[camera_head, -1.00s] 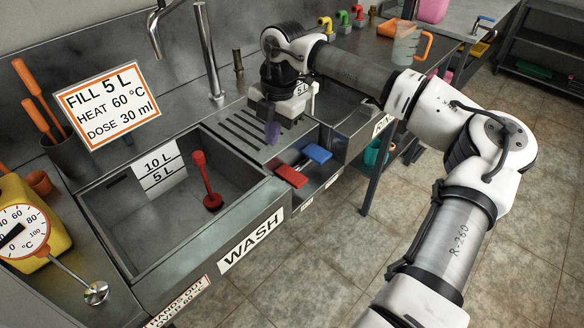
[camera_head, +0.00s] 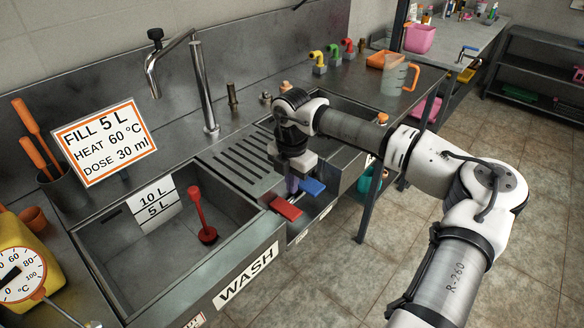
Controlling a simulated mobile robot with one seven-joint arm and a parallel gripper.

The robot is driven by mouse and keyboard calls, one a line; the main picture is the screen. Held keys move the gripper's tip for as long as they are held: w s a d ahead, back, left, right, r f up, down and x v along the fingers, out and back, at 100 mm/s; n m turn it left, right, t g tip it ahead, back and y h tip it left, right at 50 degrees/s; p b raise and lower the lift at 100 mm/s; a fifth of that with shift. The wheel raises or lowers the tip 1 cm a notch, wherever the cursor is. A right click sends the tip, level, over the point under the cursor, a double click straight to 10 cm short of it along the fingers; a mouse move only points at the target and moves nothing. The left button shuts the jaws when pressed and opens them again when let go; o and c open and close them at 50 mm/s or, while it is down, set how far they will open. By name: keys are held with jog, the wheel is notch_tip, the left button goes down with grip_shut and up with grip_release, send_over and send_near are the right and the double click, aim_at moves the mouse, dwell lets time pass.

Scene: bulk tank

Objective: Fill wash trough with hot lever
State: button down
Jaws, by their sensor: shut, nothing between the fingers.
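The wash trough (camera_head: 228,256) is at the lower left, with a WASH label on its front. I see no water running, and its floor looks bare. A red upright plug (camera_head: 203,222) stands inside it, and a 10 L / 5 L level plate is on its back wall. A red lever (camera_head: 286,208) and a blue lever (camera_head: 312,187) stick out at the front edge, right of the trough. My gripper (camera_head: 292,186) points down beside the levers, between and slightly behind them, shut and empty. Its tips are partly hidden, so I cannot tell whether it touches either lever.
A curved tap (camera_head: 202,85) stands behind the trough. A sign (camera_head: 104,143) reads fill 5 L, heat 60 °C, dose 30 ml. A yellow container with a dial gauge (camera_head: 20,276) is at the left. A measuring jug (camera_head: 397,75) stands at the back right.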

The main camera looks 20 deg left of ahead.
aim_at(295, 215)
notch_tip(295, 215, down, 8)
jog(key=shift+r+p, duration=0.1)
jog(key=shift+p, duration=1.1)
jog(key=b, duration=0.1)
jog(key=f+y+b, duration=0.1)
jog(key=b, duration=0.1)
jog(key=shift+d+f, duration=0.2)
jog(key=shift+f, duration=0.05)
jog(key=b, duration=0.3)
jog(key=shift+s+d+f+t+y, duration=0.15)
jog(key=shift+f+t+y, duration=0.15)
jog(key=shift+y, duration=0.1)
jog(key=f+y+b, duration=0.1)
jog(key=y+b, duration=0.1)
jog(key=b, duration=0.4)
jog(key=shift+d+f+t, duration=0.15)
jog(key=shift+d+t, duration=0.05)
jog(key=shift+t, duration=0.2)
jog(key=shift+s+y+b, duration=0.1)
jog(key=shift+y+b, duration=0.3)
jog(key=shift+b, duration=0.45)
dwell(3.3)
